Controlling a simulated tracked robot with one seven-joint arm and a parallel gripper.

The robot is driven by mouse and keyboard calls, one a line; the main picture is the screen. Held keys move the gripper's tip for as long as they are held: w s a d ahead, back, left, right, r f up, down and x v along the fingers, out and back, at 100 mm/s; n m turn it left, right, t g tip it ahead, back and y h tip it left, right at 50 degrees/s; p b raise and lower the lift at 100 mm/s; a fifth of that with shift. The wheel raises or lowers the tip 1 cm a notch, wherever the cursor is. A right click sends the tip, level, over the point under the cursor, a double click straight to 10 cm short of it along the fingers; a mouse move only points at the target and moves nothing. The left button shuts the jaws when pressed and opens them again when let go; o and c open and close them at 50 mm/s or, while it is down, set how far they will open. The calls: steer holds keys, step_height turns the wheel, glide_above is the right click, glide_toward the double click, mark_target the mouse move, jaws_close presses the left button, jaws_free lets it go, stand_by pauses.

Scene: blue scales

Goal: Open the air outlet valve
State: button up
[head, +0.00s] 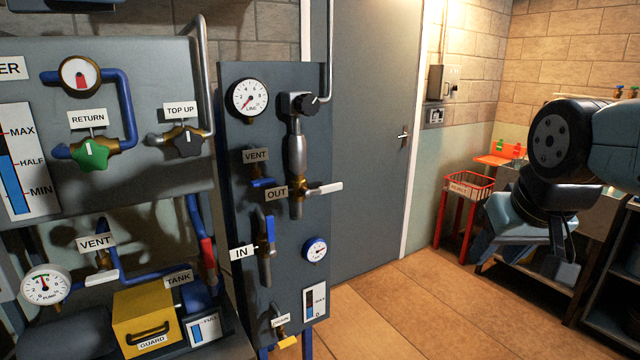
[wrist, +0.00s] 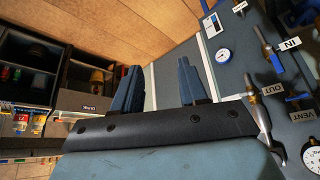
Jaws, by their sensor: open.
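The outlet valve, with a brass body (head: 298,188) beside the OUT label (head: 277,194), is on the dark panel in the middle of the head view. Its white lever (head: 325,188) points right, crosswise to the vertical pipe. In the wrist view the pale lever (wrist: 263,125) shows at the right, near the OUT label (wrist: 272,89). My gripper's two blue fingers (wrist: 158,85) stand apart with nothing between them, to the left of the lever and clear of it. In the head view my arm is at the far right, well away from the panel; the fingertips are hard to make out.
The same panel carries an IN valve with a blue lever (head: 270,229), a blue VENT lever (head: 262,183), a black knob (head: 304,104) and gauges (head: 249,98). A red REJECT basket (head: 468,187) stands by the far wall. The floor (head: 400,290) between panel and shelving is clear.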

steer(key=shift+w+a, duration=0.15)
steer(key=shift+w, duration=0.15)
steer(key=shift+o, duration=0.8)
steer(key=shift+w, duration=0.1)
steer(key=w+a+n+t, duration=0.25)
steer(key=w+n, duration=0.35)
steer(key=w, duration=0.9)
steer(key=n+t+y, duration=0.7)
steer(key=n+y, duration=0.3)
steer(key=n, duration=0.9)
glide_toward(332, 189)
steer(key=x, duration=1.2)
steer(key=shift+w+a, duration=0.2)
